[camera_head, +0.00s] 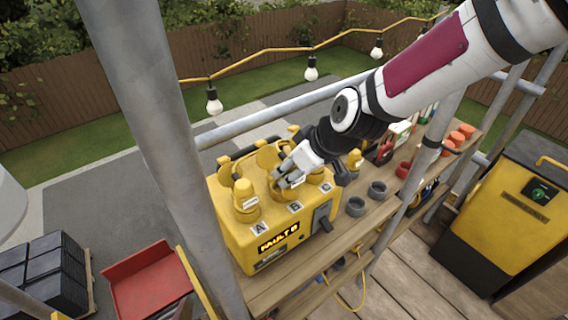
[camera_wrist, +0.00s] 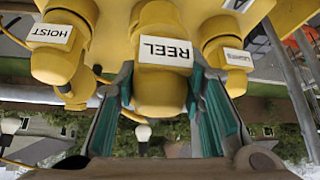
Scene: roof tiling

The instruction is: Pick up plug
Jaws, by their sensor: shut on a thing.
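The yellow plug labelled REEL (camera_wrist: 162,80) is between the two teal-padded fingers of my gripper (camera_wrist: 161,92) in the wrist view. My gripper is shut on its sides. In the head view my gripper (camera_head: 287,177) is at the middle of the top of the yellow power box (camera_head: 230,232), near label B, and mostly hides the held plug. A yellow plug labelled HOIST (camera_wrist: 62,58) is on the left in the wrist view, and a smaller labelled plug (camera_wrist: 228,58) is on the right. I cannot tell whether the held plug is still seated.
The box stands on a wooden shelf (camera_head: 352,238) with grey rings (camera_head: 356,206) beside it. A scaffold pole (camera_head: 150,110) rises in front on the left. A bulb string (camera_head: 310,68) hangs behind. A yellow and black machine (camera_head: 515,200) stands at the right.

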